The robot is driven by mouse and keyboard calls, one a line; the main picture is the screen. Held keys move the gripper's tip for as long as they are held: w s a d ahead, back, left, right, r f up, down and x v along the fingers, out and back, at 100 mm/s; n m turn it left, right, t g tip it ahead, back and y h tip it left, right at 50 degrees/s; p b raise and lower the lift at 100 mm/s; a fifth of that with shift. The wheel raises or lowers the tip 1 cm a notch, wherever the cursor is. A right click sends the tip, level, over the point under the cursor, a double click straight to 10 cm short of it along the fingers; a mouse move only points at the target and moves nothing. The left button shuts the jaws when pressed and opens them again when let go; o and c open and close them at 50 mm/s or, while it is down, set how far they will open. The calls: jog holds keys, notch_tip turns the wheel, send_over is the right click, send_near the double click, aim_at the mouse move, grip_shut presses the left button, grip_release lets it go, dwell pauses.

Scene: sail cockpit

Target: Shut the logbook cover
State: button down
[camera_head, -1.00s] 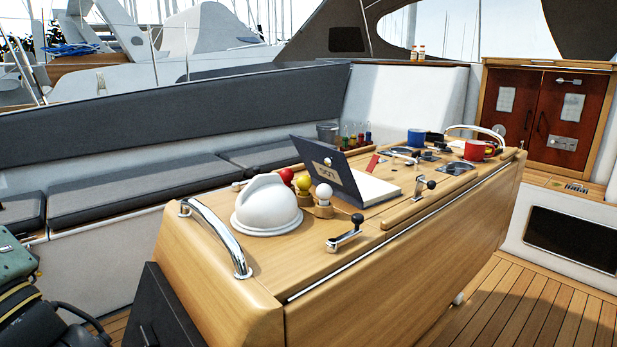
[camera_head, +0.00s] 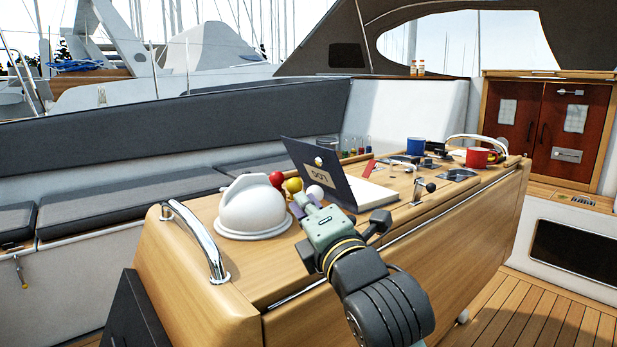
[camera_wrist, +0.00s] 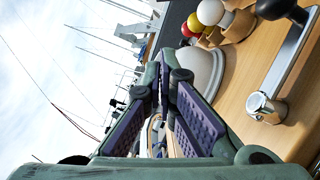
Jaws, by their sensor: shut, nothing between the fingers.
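The logbook (camera_head: 365,194) lies on the wooden cockpit table. Its dark cover (camera_head: 318,172), marked "LOG", stands open and leans up to the left of the white pages. My gripper (camera_head: 304,203) is over the table, just in front of the cover's lower left part. The gap between them is hard to judge. In the wrist view the purple-padded fingers (camera_wrist: 160,92) meet at the tips with nothing between them. The logbook does not show clearly in the wrist view.
A blue mug (camera_head: 416,144) and red mug (camera_head: 478,156) stand beyond the logbook. A chrome rail (camera_head: 195,238) edges the table's near end.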

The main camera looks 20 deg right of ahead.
jog(key=shift+d+f, duration=0.1)
jog(key=shift+d, duration=0.25)
jog(key=shift+w, duration=0.15)
jog(key=w+d+r+p, duration=0.2)
jog(key=w+d+p, duration=0.1)
jog(key=w, duration=0.7)
jog(key=shift+d+r+p, duration=0.35)
jog(key=shift+r+p, duration=0.05)
jog(key=shift+p, duration=0.3)
jog(key=shift+w+r, duration=0.1)
